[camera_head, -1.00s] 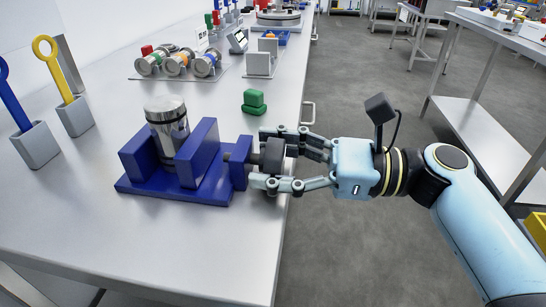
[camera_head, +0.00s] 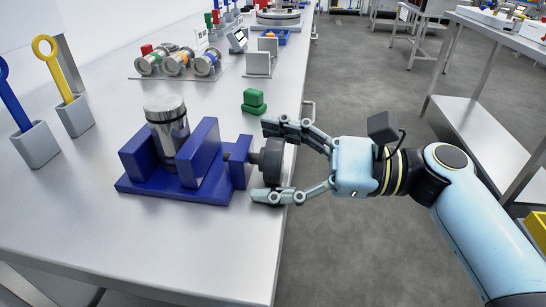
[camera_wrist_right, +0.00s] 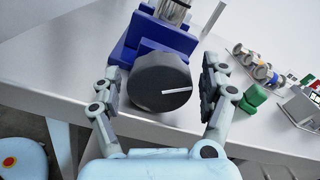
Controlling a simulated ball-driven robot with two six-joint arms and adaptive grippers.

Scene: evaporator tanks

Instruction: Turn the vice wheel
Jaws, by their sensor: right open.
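The blue vice (camera_head: 190,170) stands on the steel bench with a shiny metal cylinder (camera_head: 168,128) upright between its jaws. Its dark grey wheel (camera_head: 271,158) is at the right end of the vice, near the bench edge. In the wrist view the wheel (camera_wrist_right: 160,80) faces me and bears a white line that lies nearly level. My right gripper (camera_head: 272,160) is open, with one finger on each side of the wheel; gaps show between fingers and wheel in the wrist view. My left gripper is out of view.
A green block (camera_head: 254,101) sits on the bench just beyond the wheel. Grey holders with a blue and a yellow ring-ended tool (camera_head: 62,72) stand at the left. Colour-banded cylinders (camera_head: 178,63) lie farther back.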

